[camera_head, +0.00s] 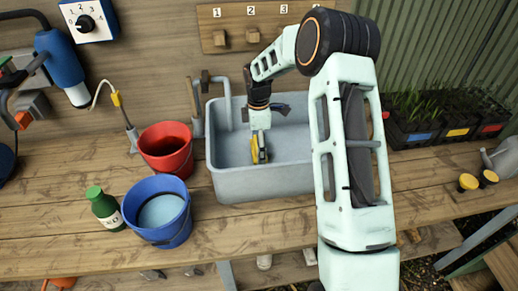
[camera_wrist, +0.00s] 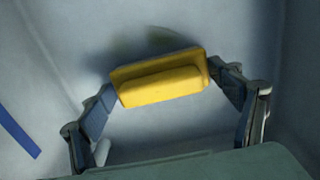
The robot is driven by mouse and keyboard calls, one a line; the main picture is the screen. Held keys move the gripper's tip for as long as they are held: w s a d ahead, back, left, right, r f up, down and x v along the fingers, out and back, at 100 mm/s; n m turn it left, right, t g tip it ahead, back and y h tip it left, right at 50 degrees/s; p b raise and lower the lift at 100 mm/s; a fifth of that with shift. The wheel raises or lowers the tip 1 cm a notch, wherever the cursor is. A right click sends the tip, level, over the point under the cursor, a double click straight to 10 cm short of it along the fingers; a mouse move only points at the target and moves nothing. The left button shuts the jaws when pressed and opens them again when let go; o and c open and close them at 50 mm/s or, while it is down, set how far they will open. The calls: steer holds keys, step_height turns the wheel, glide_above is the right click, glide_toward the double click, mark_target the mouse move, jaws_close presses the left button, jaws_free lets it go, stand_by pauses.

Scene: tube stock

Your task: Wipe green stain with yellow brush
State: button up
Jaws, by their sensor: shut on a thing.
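The yellow brush (camera_wrist: 160,85) is held crosswise between the two fingertips of my gripper (camera_wrist: 161,88) in the wrist view. In the head view my gripper (camera_head: 259,150) reaches down into the grey sink (camera_head: 240,185), and a little of the brush's yellow shows there. A dark, faintly greenish smudge (camera_wrist: 155,42) lies on the sink surface just beyond the brush, partly hidden by it. I cannot tell whether the brush touches the surface. A blue stripe (camera_wrist: 18,132) marks the sink at the left of the wrist view.
A red bucket (camera_head: 166,150), a blue bucket (camera_head: 158,212) with pale liquid and a green bottle (camera_head: 106,209) stand left of the sink on the wooden bench (camera_head: 235,232). A tap (camera_head: 221,90) rises at the sink's back. Plant trays (camera_head: 418,132) are at the right.

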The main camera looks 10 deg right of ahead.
steer(key=shift+w+p, duration=0.4)
steer(key=shift+w, duration=2.9)
steer(key=shift+r, duration=0.1)
steer(key=shift+w+r+p, duration=0.15)
steer(key=shift+r+p, duration=0.2)
steer(key=shift+r, duration=0.2)
steer(key=shift+w+r+p, duration=0.1)
steer(key=shift+r+p, duration=1.25)
steer(key=shift+r, duration=1.25)
step_height(320, 180, up, 3)
steer(key=shift+f+p, duration=0.1)
steer(key=shift+p, duration=0.8)
steer(key=shift+s+f, duration=0.15)
steer(key=shift+s, duration=0.05)
